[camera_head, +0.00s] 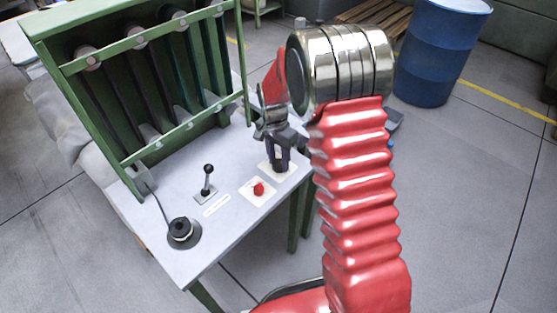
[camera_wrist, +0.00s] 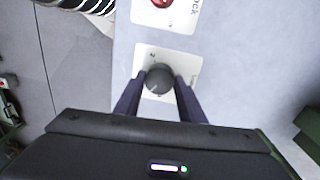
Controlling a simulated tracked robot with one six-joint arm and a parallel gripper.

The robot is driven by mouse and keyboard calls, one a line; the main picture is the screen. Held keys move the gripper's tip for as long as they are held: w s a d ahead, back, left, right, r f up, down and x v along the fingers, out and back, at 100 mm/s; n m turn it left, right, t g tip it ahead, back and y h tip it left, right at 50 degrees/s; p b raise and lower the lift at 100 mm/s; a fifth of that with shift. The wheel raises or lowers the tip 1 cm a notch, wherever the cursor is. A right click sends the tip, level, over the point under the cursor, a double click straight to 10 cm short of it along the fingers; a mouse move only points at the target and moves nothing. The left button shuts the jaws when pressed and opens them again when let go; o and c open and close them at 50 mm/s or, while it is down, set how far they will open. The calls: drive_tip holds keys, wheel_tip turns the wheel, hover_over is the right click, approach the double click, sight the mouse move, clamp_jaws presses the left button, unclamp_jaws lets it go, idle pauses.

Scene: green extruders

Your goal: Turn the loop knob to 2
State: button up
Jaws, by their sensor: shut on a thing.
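The loop knob (camera_wrist: 160,79) is a dark round knob on a white plate (camera_wrist: 183,61) on the panel table. In the wrist view my gripper (camera_wrist: 160,95) has one dark finger on each side of it, shut on the knob. In the head view my gripper (camera_head: 279,163) points down onto the white plate (camera_head: 266,165) at the table's right edge, and its fingers hide the knob.
A red button (camera_head: 258,188) on a white plate is beside the knob; it also shows in the wrist view (camera_wrist: 161,2). A black lever (camera_head: 207,181) and a round black control (camera_head: 181,230) are farther left. The green frame (camera_head: 133,160) stands behind. A blue barrel (camera_head: 441,52) is at the right.

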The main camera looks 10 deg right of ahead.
sight(278, 160)
drive_tip(key=m, duration=0.3)
drive_tip(key=shift+m, duration=0.4)
drive_tip(key=shift+w+d+m, duration=0.1)
drive_tip(key=shift+m, duration=1.8)
drive_tip(key=o, duration=1)
drive_tip(key=shift+o, duration=0.2)
wheel_tip(278, 160, up, 14)
drive_tip(key=shift+w+f, duration=0.15)
drive_tip(key=shift+w, duration=0.3)
